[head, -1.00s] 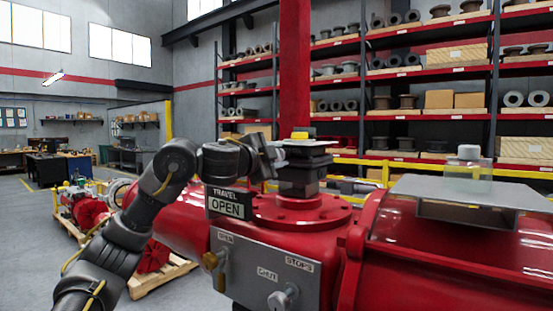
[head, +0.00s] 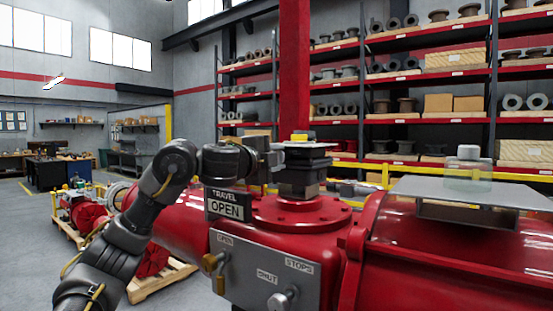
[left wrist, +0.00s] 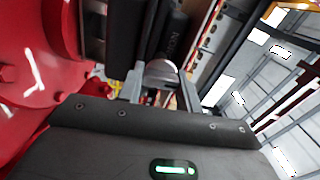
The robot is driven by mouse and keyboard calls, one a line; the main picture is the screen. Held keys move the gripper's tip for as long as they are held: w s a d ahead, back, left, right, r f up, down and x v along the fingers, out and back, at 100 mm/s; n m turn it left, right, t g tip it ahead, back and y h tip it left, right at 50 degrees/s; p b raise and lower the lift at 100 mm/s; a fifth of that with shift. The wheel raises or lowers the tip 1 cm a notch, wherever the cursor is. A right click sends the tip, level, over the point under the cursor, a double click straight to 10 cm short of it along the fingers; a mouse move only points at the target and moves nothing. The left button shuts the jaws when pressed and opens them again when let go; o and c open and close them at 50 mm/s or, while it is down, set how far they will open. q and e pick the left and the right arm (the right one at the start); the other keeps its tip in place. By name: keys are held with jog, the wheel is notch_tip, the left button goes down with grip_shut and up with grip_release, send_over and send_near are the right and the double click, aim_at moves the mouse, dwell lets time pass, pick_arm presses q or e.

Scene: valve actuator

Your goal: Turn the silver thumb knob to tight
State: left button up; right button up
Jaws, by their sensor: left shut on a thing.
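The silver thumb knob (left wrist: 161,70) shows as a rounded silver end between the two fingers in the left wrist view. My left gripper (left wrist: 158,88) is shut on it, with one finger on each side. In the head view my left gripper (head: 279,160) is at the left side of the dark box (head: 300,178) on top of the red actuator (head: 300,211). The gripper hides the knob there, so its turn position cannot be seen. My right gripper is in neither current view.
A TRAVEL OPEN sign (head: 225,205) stands close under my left wrist. A red column (head: 295,70) rises behind. Shelves fill the back.

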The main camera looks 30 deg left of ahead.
pick_arm(q)
jog(key=o, duration=1)
jog(key=s+b, duration=0.1)
jog(key=s, duration=0.2)
jog(key=s+a+b, duration=0.1)
jog(key=s+b, duration=0.1)
jog(key=s, duration=0.2)
jog(key=s+b, duration=0.1)
jog(key=s, duration=0.2)
jog(key=shift+s+a, duration=0.25)
jog(key=shift+s, duration=0.15)
